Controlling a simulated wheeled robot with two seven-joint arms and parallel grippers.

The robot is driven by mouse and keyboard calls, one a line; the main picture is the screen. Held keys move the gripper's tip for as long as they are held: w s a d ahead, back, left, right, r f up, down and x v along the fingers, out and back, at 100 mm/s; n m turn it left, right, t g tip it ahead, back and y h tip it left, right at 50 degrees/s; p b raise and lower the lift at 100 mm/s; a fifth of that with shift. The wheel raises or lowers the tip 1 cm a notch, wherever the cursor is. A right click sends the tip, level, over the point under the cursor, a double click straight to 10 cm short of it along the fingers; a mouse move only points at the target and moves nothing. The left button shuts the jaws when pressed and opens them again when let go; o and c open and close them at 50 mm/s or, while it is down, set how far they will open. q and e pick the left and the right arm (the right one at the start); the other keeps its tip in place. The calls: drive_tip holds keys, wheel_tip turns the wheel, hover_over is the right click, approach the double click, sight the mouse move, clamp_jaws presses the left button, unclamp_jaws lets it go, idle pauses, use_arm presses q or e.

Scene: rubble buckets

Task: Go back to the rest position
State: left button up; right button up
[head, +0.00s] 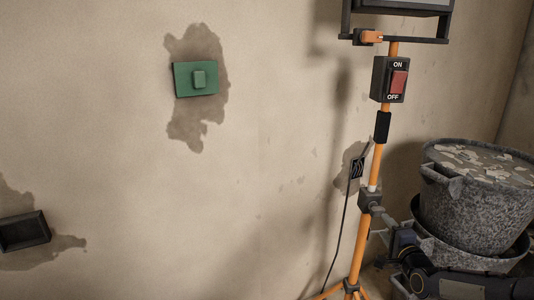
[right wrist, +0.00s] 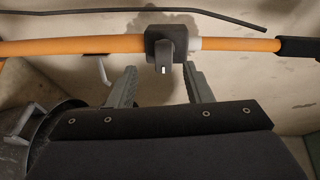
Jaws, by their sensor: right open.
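My right gripper (head: 386,218) comes in from the lower right in the head view, by the orange stand (head: 359,240). In the right wrist view its two grey fingers (right wrist: 161,80) are apart with nothing gripped. The stand's dark clamp knob (right wrist: 166,62) shows just beyond and between the fingertips; I cannot tell whether they touch it. The same clamp (head: 369,200) is on the pole in the head view. My left gripper is not in view.
Rubble-filled buckets (head: 470,222) stand close to my right arm. A red ON/OFF switch (head: 398,82) is on the pole, and a dark cable (head: 340,240) hangs beside it. A green wall switch (head: 197,78) and a dark wall box (head: 24,232) are left.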

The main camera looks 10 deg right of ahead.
drive_tip(key=s+a+r+n+g, duration=0.4)
drive_tip(key=s+a+n+g, duration=0.3)
drive_tip(key=s+a, duration=0.45)
drive_tip(key=s+a+f+n+g+y, duration=0.2)
drive_tip(key=s+a+n, duration=0.25)
drive_tip(key=s, duration=0.85)
drive_tip(key=s+a+f+n+g+y, duration=0.15)
drive_tip(key=s+a+n, duration=0.3)
drive_tip(key=s, duration=0.75)
wheel_tip(320, 180, up, 25)
drive_tip(key=s+g+p, duration=0.1)
drive_tip(key=p, duration=2.3)
drive_tip(key=shift+s+a+f+y, duration=0.2)
drive_tip(key=shift+a+y, duration=0.15)
